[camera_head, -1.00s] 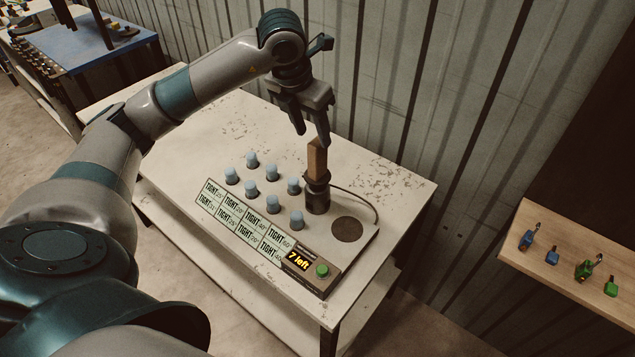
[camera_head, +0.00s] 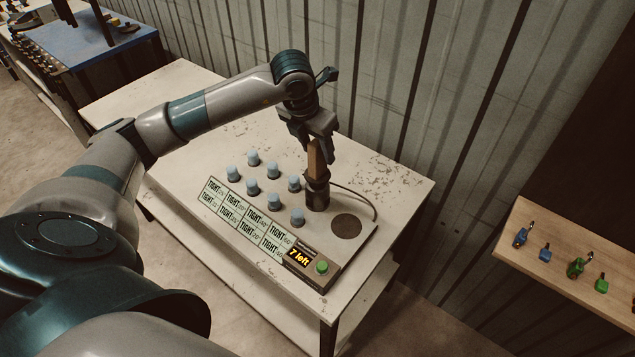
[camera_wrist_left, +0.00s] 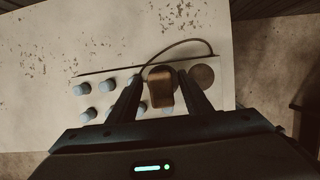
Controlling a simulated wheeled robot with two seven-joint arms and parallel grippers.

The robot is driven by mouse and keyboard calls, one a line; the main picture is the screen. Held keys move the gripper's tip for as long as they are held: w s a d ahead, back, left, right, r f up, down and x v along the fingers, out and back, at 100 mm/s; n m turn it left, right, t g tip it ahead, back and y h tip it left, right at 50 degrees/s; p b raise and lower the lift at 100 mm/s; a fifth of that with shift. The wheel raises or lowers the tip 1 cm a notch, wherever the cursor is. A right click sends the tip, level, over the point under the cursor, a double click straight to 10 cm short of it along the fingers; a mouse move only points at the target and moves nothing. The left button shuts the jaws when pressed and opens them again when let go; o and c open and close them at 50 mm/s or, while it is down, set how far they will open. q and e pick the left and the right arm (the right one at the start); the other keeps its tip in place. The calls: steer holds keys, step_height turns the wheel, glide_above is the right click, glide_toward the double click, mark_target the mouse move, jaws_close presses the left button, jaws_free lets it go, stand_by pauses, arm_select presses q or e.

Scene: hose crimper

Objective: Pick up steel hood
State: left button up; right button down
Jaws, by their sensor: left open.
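A brown upright block (camera_head: 314,162) stands on a dark round holder (camera_head: 318,195) on the panel; I take it for the steel hood, though its look does not confirm this. My left gripper (camera_head: 319,150) is over the block, pointing down. In the left wrist view the block (camera_wrist_left: 161,90) shows between the two spread fingers of the gripper (camera_wrist_left: 160,82). The gripper is open; I cannot tell whether a finger touches the block. The fingers hide part of the block's upper end in the head view. My right gripper is not in view.
Several pale blue caps (camera_head: 252,187) stand in rows left of the holder. A display (camera_head: 299,256) reads "7 left" beside a green button (camera_head: 321,267). A cable (camera_head: 372,203) curves behind. A wooden shelf (camera_head: 560,275) with small blue and green items is at the right.

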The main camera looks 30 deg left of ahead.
mark_target(317, 175)
arm_select(q)
steer(key=shift+f+p, duration=0.35)
steer(key=shift+p+x, duration=0.55)
steer(key=shift+x, duration=0.5)
steer(key=shift+w+d+f, duration=0.1)
steer(key=shift+w+f, duration=0.1)
steer(key=shift+f, duration=0.45)
steer(key=shift+r, duration=0.1)
jaws_close()
